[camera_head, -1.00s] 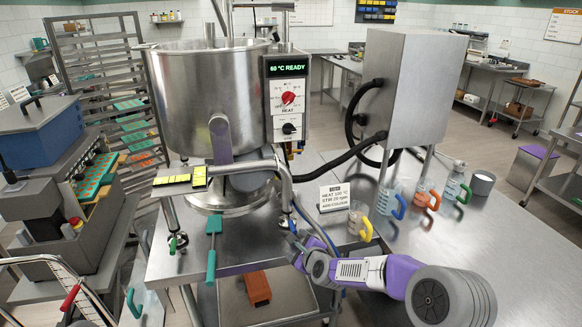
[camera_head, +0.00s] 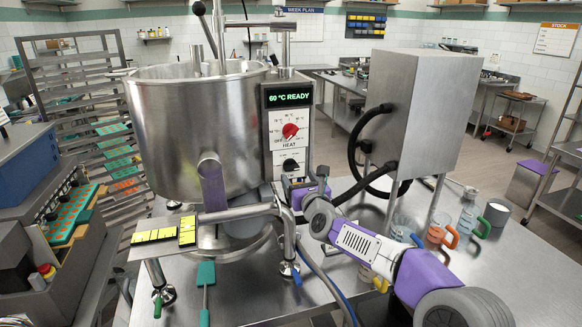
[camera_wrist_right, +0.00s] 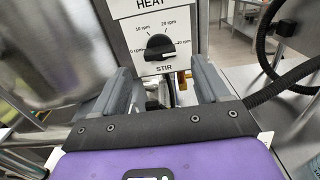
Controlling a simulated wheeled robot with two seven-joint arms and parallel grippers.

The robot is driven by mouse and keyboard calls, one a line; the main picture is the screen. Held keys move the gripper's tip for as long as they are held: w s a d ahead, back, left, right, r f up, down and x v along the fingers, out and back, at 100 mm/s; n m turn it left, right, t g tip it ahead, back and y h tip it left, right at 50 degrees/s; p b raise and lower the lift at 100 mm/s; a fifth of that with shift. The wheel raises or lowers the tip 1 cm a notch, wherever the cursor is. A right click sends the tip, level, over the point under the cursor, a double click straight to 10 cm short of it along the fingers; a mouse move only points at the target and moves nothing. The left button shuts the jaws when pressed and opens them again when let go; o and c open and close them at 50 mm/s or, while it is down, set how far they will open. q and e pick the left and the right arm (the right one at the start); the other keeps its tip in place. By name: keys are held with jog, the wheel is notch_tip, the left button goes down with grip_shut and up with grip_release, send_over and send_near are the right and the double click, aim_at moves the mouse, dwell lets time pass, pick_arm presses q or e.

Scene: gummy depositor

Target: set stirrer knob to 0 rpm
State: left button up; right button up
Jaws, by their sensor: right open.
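The black stirrer knob (camera_head: 290,166) sits on the white STIR panel of the kettle's control box, below the red HEAT knob (camera_head: 290,131). In the right wrist view the stirrer knob (camera_wrist_right: 160,46) is ringed by rpm marks, with 10 rpm at upper left and 20 rpm at upper right. My right gripper (camera_head: 302,188) is just below the panel in the head view. In the wrist view its open fingers (camera_wrist_right: 162,78) stand apart, empty, with the knob beyond and between them. My left gripper is out of view.
The display (camera_head: 289,98) reads 60 °C READY. The steel kettle (camera_head: 185,125) is left of the panel, and a black hose (camera_head: 366,165) loops at right. Cups with coloured handles (camera_head: 439,228) stand on the table. A yellow-topped bar (camera_head: 163,234) juts out at front left.

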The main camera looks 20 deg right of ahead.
aim_at(293, 170)
jog(key=shift+w+a+p, duration=0.15)
jog(key=shift+w+p, duration=0.55)
jog(key=shift+w, duration=2.15)
jog(key=c, duration=1.1)
jog(key=shift+o, duration=0.2)
